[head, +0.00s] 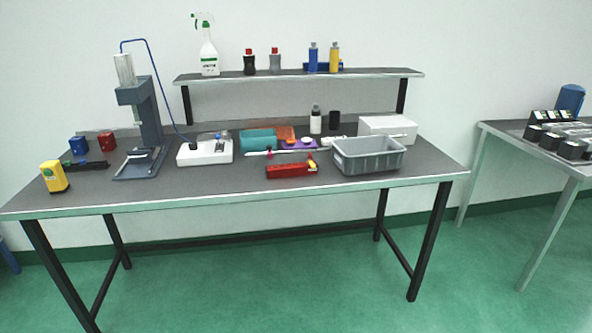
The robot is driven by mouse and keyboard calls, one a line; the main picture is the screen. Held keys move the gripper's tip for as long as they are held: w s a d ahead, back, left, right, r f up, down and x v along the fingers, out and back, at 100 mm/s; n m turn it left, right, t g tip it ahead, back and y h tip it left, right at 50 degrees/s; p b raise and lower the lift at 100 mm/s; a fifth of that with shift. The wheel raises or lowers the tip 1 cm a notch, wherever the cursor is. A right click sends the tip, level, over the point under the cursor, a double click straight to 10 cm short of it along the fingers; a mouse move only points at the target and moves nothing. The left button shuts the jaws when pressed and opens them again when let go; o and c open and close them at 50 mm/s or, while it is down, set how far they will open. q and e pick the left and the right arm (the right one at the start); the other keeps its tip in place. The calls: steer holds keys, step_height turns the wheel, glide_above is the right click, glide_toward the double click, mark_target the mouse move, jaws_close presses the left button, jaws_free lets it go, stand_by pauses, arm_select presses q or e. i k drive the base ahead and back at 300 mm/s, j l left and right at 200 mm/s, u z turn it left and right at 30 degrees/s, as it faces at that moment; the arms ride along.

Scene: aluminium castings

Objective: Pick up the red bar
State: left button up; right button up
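A red bar (288,170) lies on the grey-topped workbench (220,185), near its front edge and a little right of the middle. A small yellow part shows at its right end. It lies just left of a grey open crate (368,164). Neither of my grippers is in the head view, and nothing touches the bar from above.
A press (148,125) and a yellow device (53,177) stand at the left. A shelf (300,75) holds several bottles. The bench front left of the bar is clear.

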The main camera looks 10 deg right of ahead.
mark_target(291, 169)
steer(key=i+l+u, duration=0.1)
steer(key=i+l, duration=0.15)
steer(key=i+l+u, duration=0.1)
steer(key=l, duration=0.4)
steer(key=i+l, duration=0.3)
steer(key=i+l+u, duration=0.15)
steer(key=l, duration=0.35)
